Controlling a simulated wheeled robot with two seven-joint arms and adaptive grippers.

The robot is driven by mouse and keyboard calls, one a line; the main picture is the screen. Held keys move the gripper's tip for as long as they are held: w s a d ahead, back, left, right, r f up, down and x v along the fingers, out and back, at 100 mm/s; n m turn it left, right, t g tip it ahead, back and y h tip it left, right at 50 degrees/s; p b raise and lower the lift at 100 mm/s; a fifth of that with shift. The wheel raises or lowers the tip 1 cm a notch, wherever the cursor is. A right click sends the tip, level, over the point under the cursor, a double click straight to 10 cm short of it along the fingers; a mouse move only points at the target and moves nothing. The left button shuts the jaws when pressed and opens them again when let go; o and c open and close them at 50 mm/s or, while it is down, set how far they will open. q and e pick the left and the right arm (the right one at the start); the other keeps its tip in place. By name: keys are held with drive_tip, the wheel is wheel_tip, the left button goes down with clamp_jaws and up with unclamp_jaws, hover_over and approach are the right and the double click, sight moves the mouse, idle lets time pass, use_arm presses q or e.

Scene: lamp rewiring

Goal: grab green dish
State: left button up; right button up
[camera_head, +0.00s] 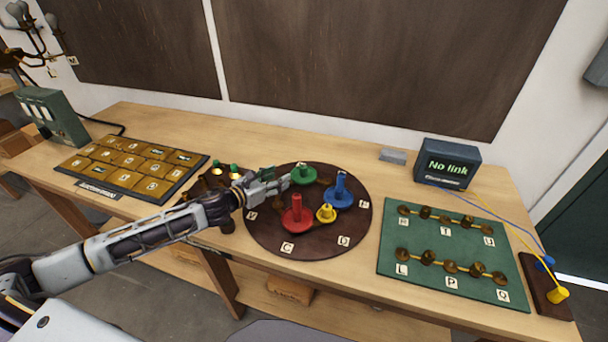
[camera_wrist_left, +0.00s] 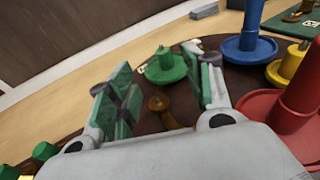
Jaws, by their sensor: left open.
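The green dish (camera_head: 303,175) is a small round dish with an upright green post, at the back of the round dark brown board (camera_head: 267,242). In the left wrist view the green dish (camera_wrist_left: 165,67) sits straight ahead, between and a little beyond the fingertips. My left gripper (camera_head: 283,180) is open, just left of the dish in the head view. Its two green-padded fingers show in the left wrist view (camera_wrist_left: 165,85), apart, with nothing held. Whether a finger touches the dish cannot be told. My right gripper is in neither view.
A red dish (camera_head: 297,217), a blue dish (camera_head: 340,194) and a yellow dish (camera_head: 326,213) stand on the same board, close to the green one. A green panel (camera_head: 433,269) with brass posts lies right. A "No link" box (camera_head: 447,164) stands behind it.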

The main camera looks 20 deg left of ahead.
sight(303, 165)
use_arm(q)
drive_tip(key=shift+w, duration=0.15)
drive_tip(key=shift+w+d, duration=0.2)
drive_tip(key=shift+w, duration=0.1)
drive_tip(key=shift+p+x, duration=0.35)
drive_tip(key=shift+x, duration=0.85)
drive_tip(key=shift+w+d+f, duration=0.1)
drive_tip(key=shift+w, duration=0.2)
drive_tip(key=shift+p+x, duration=0.4)
drive_tip(key=shift+x, duration=1.8)
drive_tip(key=shift+d, duration=0.1)
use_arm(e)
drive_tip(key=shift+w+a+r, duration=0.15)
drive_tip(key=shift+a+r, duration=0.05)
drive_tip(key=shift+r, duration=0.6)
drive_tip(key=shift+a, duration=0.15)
